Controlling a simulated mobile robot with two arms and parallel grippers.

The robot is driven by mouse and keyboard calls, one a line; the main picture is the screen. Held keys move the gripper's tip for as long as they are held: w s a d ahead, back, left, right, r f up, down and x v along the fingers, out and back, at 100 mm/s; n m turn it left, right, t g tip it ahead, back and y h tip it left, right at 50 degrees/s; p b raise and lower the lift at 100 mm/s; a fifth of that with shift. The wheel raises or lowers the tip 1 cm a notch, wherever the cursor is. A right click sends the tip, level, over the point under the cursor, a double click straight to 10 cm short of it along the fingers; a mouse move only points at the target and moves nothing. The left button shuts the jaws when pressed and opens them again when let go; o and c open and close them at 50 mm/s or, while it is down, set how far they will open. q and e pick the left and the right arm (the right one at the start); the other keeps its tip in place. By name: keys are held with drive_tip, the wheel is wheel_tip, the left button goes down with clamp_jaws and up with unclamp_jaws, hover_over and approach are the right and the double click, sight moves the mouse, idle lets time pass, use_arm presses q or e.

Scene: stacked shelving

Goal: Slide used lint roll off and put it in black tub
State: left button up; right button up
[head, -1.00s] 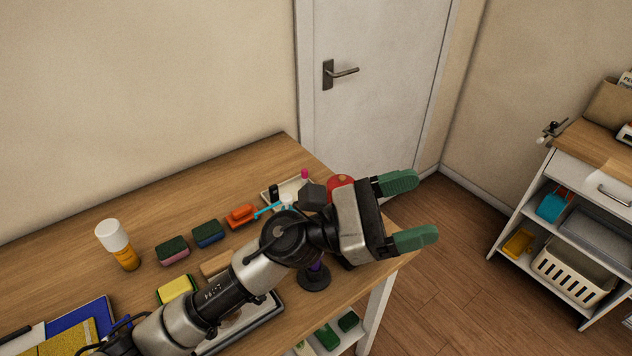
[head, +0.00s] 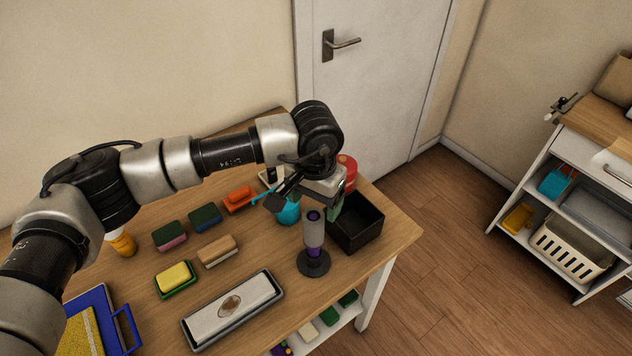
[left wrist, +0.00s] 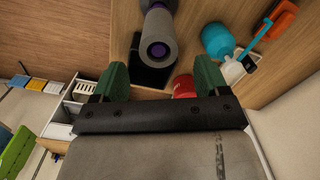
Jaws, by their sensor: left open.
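The used lint roll (head: 314,232), a grey sleeve with a purple core, stands upright on a round black stand (head: 314,264) near the table's right end. It also shows from above in the left wrist view (left wrist: 159,30). The black tub (head: 372,232) stands just right of and behind the roll; it looks empty in its visible part. My left gripper (head: 326,205) is open, with green fingers, above and beside the roll's top. In the left wrist view the roll's end lies between the fingers in the picture; contact cannot be told. My right gripper is not in view.
A red-topped container (head: 348,168) and a turquoise bottle (head: 289,212) stand close behind the roll. A tray with a grey block (head: 234,307), sponges and a wooden brush (head: 218,250) lie to the left. The table's right edge is near the tub.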

sight(315, 213)
use_arm(q)
wheel_tip(315, 213, down, 6)
drive_tip(key=shift+r+p, duration=0.25)
drive_tip(key=shift+p, duration=0.65)
drive_tip(key=shift+f, duration=0.75)
drive_tip(key=shift+c, duration=0.4)
drive_tip(key=c, duration=0.9)
drive_tip(key=shift+r, duration=0.6)
drive_tip(key=shift+r, duration=0.15)
drive_tip(key=shift+r, duration=0.8)
drive_tip(key=shift+r+p, duration=1.1)
drive_tip(key=shift+r, duration=2.3)
